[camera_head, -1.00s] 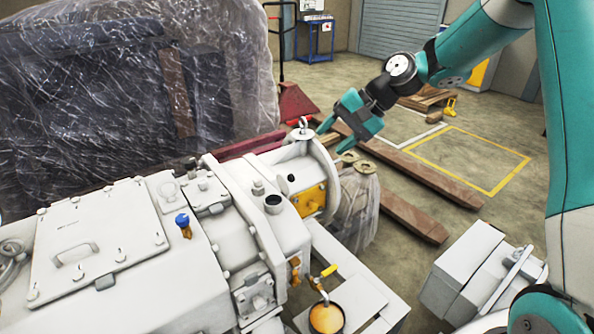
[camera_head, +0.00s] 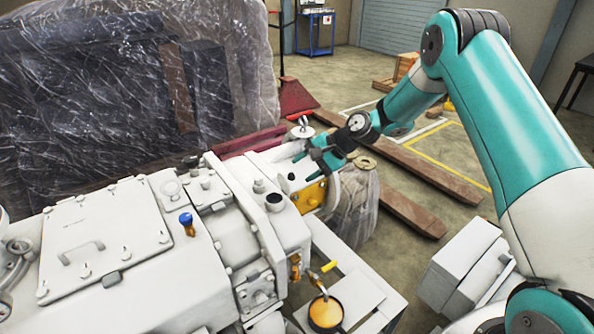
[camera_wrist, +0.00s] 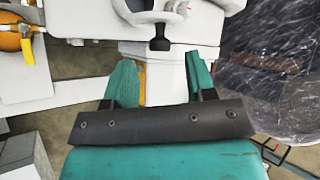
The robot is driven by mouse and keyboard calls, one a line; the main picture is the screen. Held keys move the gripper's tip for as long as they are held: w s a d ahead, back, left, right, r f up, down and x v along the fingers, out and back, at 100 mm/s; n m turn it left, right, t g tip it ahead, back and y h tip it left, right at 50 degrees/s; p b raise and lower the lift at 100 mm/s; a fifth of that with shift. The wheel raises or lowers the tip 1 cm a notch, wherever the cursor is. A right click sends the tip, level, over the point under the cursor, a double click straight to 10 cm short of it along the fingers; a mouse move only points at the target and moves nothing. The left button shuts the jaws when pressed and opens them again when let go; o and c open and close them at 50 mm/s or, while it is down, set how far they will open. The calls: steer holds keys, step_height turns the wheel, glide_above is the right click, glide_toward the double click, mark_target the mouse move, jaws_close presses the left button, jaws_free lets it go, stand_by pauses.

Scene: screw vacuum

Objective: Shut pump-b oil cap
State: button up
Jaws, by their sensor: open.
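The white vacuum pump (camera_head: 105,245) fills the lower left of the head view. A small black knob (camera_wrist: 160,40) on it shows in the wrist view, just beyond the gap between my fingertips. I take it for the oil cap, but cannot tell if it is open or shut. My gripper (camera_wrist: 161,72) is open and empty, with a teal finger on each side. In the head view my gripper (camera_head: 304,168) is over the pump's right end, above an orange plate (camera_head: 311,197). A black round port or cap (camera_head: 275,203) sits left of that plate.
A blue-topped fitting (camera_head: 186,221) and a metal lifting eye (camera_head: 302,129) stand up from the pump. A yellow-handled valve (camera_head: 328,267) is above an orange-filled cup (camera_head: 326,313). Plastic-wrapped goods (camera_head: 90,110) stand behind. Wooden beams (camera_head: 412,212) lie on the floor.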

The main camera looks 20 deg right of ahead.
mark_target(294, 175)
steer(key=shift+x, duration=1.6)
steer(key=c, duration=0.9)
steer(key=shift+a, duration=0.1)
